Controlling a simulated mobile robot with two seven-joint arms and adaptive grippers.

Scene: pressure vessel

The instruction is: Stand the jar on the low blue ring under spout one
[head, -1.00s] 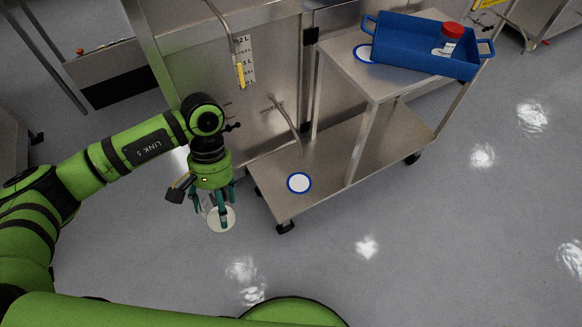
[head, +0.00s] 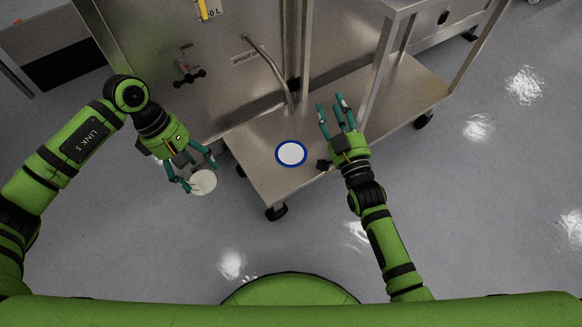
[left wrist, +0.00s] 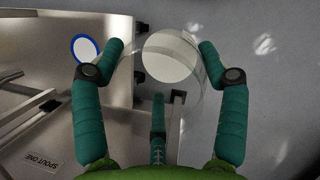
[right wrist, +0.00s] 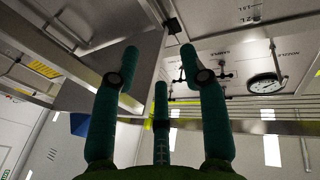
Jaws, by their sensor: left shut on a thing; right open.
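A clear jar with a pale round end (head: 203,182) is in my left gripper (head: 190,172), to the left of the cart's low shelf and apart from it. In the left wrist view the jar (left wrist: 172,58) sits between the fingers of my left gripper (left wrist: 165,55). The low blue ring (head: 291,153), with a white middle, lies bare on the low shelf. It also shows in the left wrist view (left wrist: 85,49). Spout one (head: 272,68) is a bent pipe coming down behind the ring. My right gripper (head: 336,112) is open and empty over the shelf, right of the ring.
The steel cart's low shelf (head: 262,180) has free room around the ring. A cart post (head: 379,75) rises behind my right gripper. A valve handle (head: 190,77) sticks out of the steel vessel front, above my left gripper.

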